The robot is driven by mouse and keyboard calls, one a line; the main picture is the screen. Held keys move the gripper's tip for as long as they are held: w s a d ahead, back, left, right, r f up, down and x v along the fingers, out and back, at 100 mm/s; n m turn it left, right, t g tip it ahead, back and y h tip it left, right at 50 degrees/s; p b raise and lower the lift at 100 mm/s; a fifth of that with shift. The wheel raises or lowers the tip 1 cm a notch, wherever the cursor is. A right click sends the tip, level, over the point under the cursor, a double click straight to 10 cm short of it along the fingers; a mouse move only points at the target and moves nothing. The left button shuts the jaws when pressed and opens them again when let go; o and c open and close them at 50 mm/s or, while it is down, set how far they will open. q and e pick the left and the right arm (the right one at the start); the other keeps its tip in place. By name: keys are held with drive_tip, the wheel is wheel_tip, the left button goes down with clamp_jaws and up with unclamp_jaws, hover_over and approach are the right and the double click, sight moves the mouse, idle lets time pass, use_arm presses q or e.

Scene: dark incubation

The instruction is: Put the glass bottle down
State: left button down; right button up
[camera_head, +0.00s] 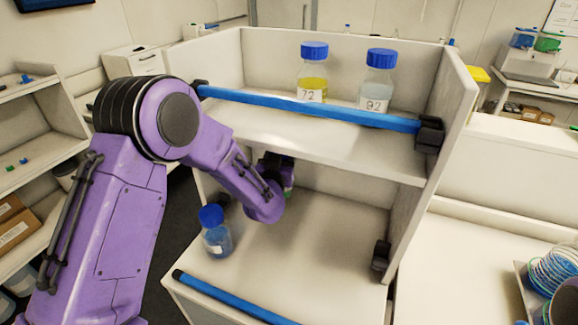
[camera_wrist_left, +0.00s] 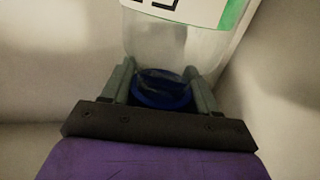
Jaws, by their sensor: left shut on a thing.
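My left gripper (camera_wrist_left: 160,88) is shut on a glass bottle (camera_wrist_left: 155,42). In the left wrist view its fingers sit on both sides of the neck, by the blue cap (camera_wrist_left: 160,92). The bottle is clear, with a white and green label cut off by the frame's top edge. In the head view my left arm reaches into the lower compartment of a white shelf unit (camera_head: 330,225), and the gripper (camera_head: 272,165) is partly hidden by the wrist. The held bottle is mostly hidden there, so I cannot tell whether it touches the shelf. My right gripper is not in view.
A blue-capped bottle (camera_head: 217,238) stands on the lower shelf, left of my wrist. A yellow bottle (camera_head: 312,72) and a clear bottle (camera_head: 375,88) stand on the upper shelf. Blue bars (camera_head: 310,108) (camera_head: 232,302) run along both shelf fronts. The lower shelf's right part is clear.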

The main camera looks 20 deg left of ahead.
use_arm(q)
wheel_tip(320, 180, down, 3)
drive_tip(key=shift+w+r, duration=0.15)
drive_tip(key=shift+r, duration=0.05)
drive_tip(key=shift+d, duration=0.25)
drive_tip(key=shift+f, duration=0.15)
drive_tip(key=shift+c, duration=1.5)
unclamp_jaws()
